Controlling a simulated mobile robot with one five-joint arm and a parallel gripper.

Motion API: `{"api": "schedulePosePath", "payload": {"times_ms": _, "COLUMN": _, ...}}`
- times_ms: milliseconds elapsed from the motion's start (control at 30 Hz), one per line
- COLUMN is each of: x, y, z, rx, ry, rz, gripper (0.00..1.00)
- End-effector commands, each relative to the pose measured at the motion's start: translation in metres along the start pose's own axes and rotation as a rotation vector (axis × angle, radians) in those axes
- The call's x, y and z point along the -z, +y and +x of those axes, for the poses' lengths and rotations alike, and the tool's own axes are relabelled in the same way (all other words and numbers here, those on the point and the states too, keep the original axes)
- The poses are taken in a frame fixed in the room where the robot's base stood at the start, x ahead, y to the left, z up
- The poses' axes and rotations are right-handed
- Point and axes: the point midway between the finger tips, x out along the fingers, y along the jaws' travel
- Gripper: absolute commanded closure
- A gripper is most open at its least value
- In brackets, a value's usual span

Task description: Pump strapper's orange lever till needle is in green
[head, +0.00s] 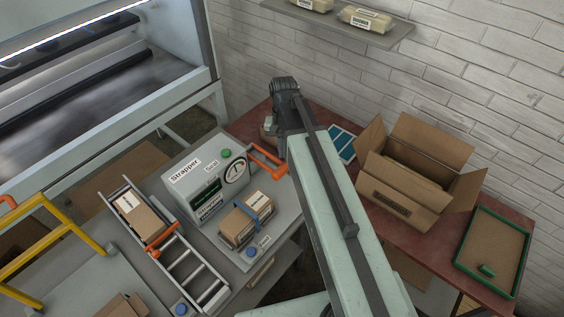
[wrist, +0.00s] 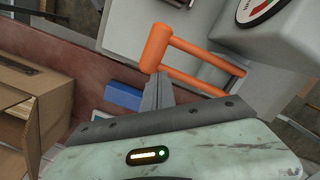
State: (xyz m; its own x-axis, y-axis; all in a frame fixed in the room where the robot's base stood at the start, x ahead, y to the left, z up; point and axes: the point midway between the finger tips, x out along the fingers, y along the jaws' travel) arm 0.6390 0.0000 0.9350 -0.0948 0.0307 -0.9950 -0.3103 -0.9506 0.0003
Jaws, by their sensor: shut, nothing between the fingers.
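The strapper (head: 208,185) is a grey machine on the grey table in the head view. Its orange lever (head: 268,160) sticks out from its right side and also shows in the wrist view (wrist: 188,52). A round gauge (head: 236,172) is on the front; its dial is partly cut off in the wrist view (wrist: 262,8), and I cannot read where the needle stands. My gripper (wrist: 158,88) is shut and empty, its tips right at the near end of the lever's crossbar. I cannot tell whether they touch.
A strapped carton (head: 238,228) sits before the strapper, with a roller track (head: 190,272) to the left. An open cardboard box (head: 408,178) and a green-rimmed tray (head: 488,250) are on the red table at right. A blue block (wrist: 123,96) lies beside my gripper.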

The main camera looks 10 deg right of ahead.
Motion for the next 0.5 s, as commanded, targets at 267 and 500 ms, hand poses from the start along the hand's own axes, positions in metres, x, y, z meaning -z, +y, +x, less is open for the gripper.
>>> {"api": "schedulePosePath", "payload": {"times_ms": 267, "x": 0.001, "y": 0.0, "z": -0.045, "rx": 0.0, "ry": 0.001, "rz": 0.0, "gripper": 1.0}}
{"api": "schedulePosePath", "payload": {"times_ms": 500, "x": 0.001, "y": 0.0, "z": -0.042, "rx": 0.0, "ry": 0.001, "rz": 0.0, "gripper": 1.0}}
